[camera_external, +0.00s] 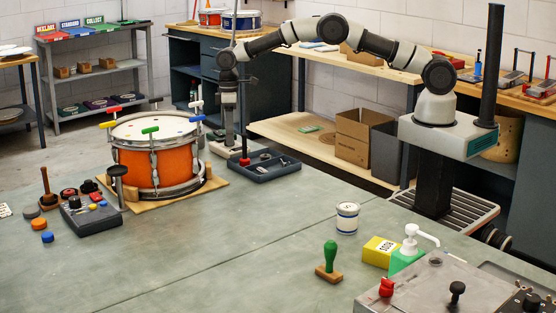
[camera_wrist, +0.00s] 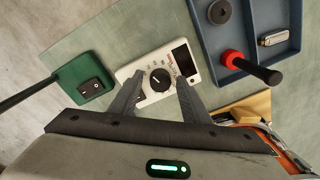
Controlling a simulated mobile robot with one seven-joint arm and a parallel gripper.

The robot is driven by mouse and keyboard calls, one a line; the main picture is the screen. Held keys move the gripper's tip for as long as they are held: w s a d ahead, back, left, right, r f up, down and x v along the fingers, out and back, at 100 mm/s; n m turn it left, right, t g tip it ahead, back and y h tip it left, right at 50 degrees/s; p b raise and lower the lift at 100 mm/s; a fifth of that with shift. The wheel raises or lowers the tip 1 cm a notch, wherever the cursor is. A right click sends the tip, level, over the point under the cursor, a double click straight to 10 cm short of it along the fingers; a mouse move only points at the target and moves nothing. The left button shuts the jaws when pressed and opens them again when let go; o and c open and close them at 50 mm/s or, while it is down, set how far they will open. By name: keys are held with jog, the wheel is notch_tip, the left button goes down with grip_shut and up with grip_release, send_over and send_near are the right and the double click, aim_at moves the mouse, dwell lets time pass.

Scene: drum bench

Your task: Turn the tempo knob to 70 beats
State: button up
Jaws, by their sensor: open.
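In the wrist view a white tempo device (camera_wrist: 149,61) lies on the bench with a dark display (camera_wrist: 183,57) and a round black tempo knob (camera_wrist: 160,80) with a white pointer mark. My gripper (camera_wrist: 158,77) is open, with its two fingers on either side of the knob as seen from above. I cannot tell whether they touch it. The scale numbers are too small to read. In the external view my gripper points straight down over the white device (camera_external: 222,150), right of the orange drum.
An orange drum (camera_external: 155,165) stands left of the device. A dark tray (camera_external: 264,165) lies to its right, and in the wrist view this tray (camera_wrist: 222,72) holds a red-and-black tool (camera_wrist: 250,66). A green switch box (camera_wrist: 87,78) is left of the device.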

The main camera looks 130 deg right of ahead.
jog(key=m, duration=0.3)
jog(key=shift+s, duration=0.1)
jog(key=m, duration=0.4)
jog(key=shift+a+m, duration=0.1)
jog(key=shift+m, duration=0.3)
notch_tip(320, 180, up, 17)
jog(key=p, duration=0.1)
jog(key=w+a+r+t+h+p, duration=0.1)
jog(key=w+a+r, duration=0.2)
jog(key=a+r, duration=0.2)
jog(key=w+a+r+n+t+p, duration=0.1)
jog(key=w+a+r, duration=0.2)
jog(key=a+r, duration=0.2)
notch_tip(320, 180, up, 4)
jog(key=shift+f+t+h, duration=0.1)
jog(key=shift+t+h, duration=0.2)
jog(key=shift+h, duration=0.1)
jog(key=shift+w, duration=0.1)
